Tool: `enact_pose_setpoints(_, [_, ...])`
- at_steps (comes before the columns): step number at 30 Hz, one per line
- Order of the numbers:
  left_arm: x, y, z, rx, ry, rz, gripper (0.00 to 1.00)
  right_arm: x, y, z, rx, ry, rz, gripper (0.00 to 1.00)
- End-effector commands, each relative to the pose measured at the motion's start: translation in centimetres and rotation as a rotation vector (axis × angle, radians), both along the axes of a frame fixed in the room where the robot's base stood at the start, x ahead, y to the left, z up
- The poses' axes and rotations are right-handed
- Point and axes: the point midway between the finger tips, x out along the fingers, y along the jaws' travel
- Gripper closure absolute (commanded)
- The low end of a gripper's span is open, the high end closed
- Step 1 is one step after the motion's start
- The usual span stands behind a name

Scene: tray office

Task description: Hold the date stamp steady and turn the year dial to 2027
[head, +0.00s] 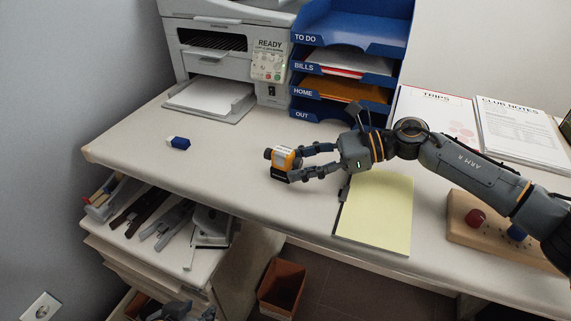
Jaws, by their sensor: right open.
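The date stamp (280,155) is orange and black with a small pale label. It is on the desk (225,150) left of the pale yellow pad, and its year dial is too small to read. My right gripper (297,163) reaches in from the right with its jaws open. One fingertip is at the stamp's far side and one at its near side; I cannot tell whether they touch it.
A blue-and-white eraser (178,143) lies at the left of the desk. Behind stand a printer (215,50) and blue letter trays (340,40). A yellow pad (375,210) and a wooden stamp block (470,232) are at right. Bare desk lies left of the stamp.

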Motion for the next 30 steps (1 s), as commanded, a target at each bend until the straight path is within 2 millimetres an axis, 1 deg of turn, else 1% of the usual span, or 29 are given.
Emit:
enact_pose_setpoints(1, [0.5, -0.2, 0.1, -0.006, -0.026, -0.002, 0.6, -0.1, 0.6, -0.3, 0.002, 0.0, 0.003, 0.52])
enact_pose_setpoints(3, [1.1, -0.4, 0.5, -0.013, -0.058, -0.005, 0.6, 0.0, 1.1, -0.5, 0.0, 0.0, 0.002, 0.52])
enact_pose_setpoints(7, [1.8, -0.6, 1.0, -0.022, -0.099, -0.008, 0.6, 0.0, 1.7, -0.6, 0.001, 0.0, 0.001, 0.52])
enact_pose_setpoints(18, [2.1, -0.8, 1.3, -0.026, -0.118, -0.009, 0.6, 0.0, 2.0, -0.6, 0.0, 0.0, 0.001, 0.52])
enact_pose_setpoints(19, [2.1, -0.8, 1.3, -0.026, -0.118, -0.009, 0.6, 0.0, 2.0, -0.6, 0.0, 0.0, 0.001, 0.56])
enact_pose_setpoints(20, [2.1, -0.8, 1.2, -0.026, -0.118, -0.009, 0.6, 0.0, 2.0, -0.6, 0.0, 0.0, 0.001, 0.62])
enact_pose_setpoints(21, [2.1, -0.8, 1.2, -0.026, -0.118, -0.009, 0.6, 0.0, 2.0, -0.6, 0.0, 0.0, 0.001, 0.7])
enact_pose_setpoints(23, [2.1, -0.8, 1.2, -0.026, -0.118, -0.009, 0.6, 0.0, 2.0, -0.6, 0.0, 0.0, 0.001, 0.83])
enact_pose_setpoints(24, [2.1, -0.7, 1.2, -0.026, -0.117, -0.009, 0.6, 0.0, 2.0, -0.6, 0.0, 0.0, 0.001, 0.86])
enact_pose_setpoints(26, [2.1, -0.7, 1.2, -0.026, -0.117, -0.009, 0.6, 0.0, 2.0, -0.6, 0.0, 0.0, 0.001, 0.86])
enact_pose_setpoints(28, [2.1, -0.8, 1.2, -0.026, -0.118, -0.009, 0.55, 0.0, 2.0, -0.6, 0.0, 0.0, 0.001, 0.86])
enact_pose_setpoints(30, [2.2, -0.7, 1.1, -0.036, -0.109, -0.003, 0.55, 0.0, 2.0, -0.6, 0.0, 0.0, 0.001, 0.86])
